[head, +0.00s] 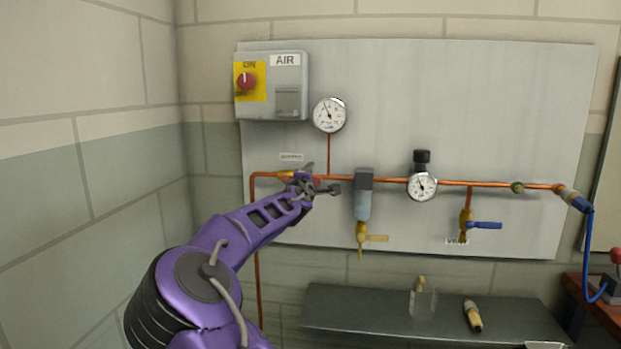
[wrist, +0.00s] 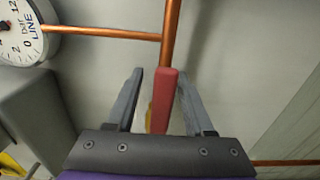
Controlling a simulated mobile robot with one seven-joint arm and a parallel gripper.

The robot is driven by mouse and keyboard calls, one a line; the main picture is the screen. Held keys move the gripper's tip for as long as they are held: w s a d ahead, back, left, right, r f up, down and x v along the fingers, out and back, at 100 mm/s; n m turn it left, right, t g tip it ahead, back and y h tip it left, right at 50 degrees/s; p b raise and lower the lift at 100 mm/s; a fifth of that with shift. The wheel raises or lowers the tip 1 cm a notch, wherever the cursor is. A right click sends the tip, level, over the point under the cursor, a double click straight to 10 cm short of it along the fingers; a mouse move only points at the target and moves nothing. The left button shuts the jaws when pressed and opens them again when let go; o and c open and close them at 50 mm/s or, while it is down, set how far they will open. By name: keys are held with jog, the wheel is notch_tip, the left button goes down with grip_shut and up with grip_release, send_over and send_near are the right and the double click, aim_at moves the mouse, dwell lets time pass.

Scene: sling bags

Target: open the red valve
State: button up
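The red valve handle (wrist: 163,100) shows in the wrist view as a red bar running lengthwise between my gripper's two grey fingers. My gripper (wrist: 160,76) is open around it. There is a clear gap on the left, and the right finger is close to the bar. I cannot tell whether that finger touches it. In the head view, my gripper (head: 318,184) is at the copper pipe on the panel's left side, by the brass valve body (head: 285,174). My gripper mostly hides the handle there.
A pressure gauge (head: 329,115) stands above the pipe, with an AIR switch box (head: 290,85) at upper left. A filter bowl (head: 362,200) hangs close to the right of my gripper. A regulator gauge (head: 422,187) and a blue-handled valve (head: 484,225) are farther right.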

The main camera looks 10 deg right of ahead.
jog(key=shift+s, duration=0.1)
jog(key=v, duration=1.7)
jog(key=shift+s+a, duration=0.1)
